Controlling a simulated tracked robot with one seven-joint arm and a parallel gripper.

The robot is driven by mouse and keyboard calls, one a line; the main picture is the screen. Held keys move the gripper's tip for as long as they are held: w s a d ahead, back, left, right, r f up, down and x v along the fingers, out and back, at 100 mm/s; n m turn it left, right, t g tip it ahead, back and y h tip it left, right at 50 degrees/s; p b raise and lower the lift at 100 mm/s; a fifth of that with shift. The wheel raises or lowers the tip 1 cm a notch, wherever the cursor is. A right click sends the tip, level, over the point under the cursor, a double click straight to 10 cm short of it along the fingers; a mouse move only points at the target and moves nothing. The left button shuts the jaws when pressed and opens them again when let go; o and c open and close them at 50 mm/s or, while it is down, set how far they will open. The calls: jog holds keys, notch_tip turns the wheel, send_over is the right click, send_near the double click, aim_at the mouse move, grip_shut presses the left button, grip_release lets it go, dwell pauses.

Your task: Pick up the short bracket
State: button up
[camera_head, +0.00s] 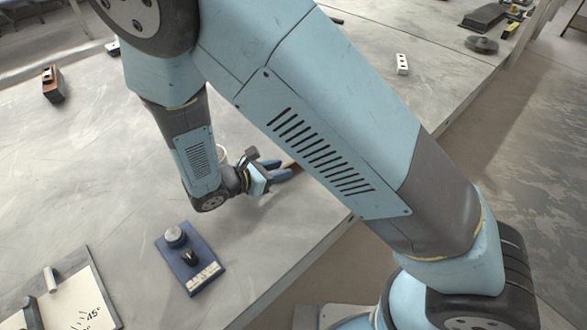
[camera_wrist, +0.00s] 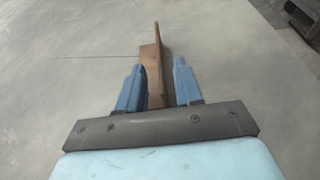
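The bracket (camera_wrist: 155,72) is a brown, angled metal piece with an upright flange. In the wrist view it lies between the two blue fingers of my gripper (camera_wrist: 160,88) and reaches out past their tips. The fingers stand apart on either side of it. The left finger overlaps its edge, and a narrow gap seems to show on the right.
The grey table (camera_head: 120,190) has free room around my gripper. A blue panel with knobs (camera_head: 190,258) lies nearer, and an angle-marked board (camera_head: 82,300) is at the lower left. A brown block (camera_head: 53,84) and a white block (camera_head: 402,64) stand farther off.

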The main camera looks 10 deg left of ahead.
aim_at(290, 165)
jog(key=shift+x, duration=2.15)
jog(key=shift+r, duration=0.15)
grip_shut()
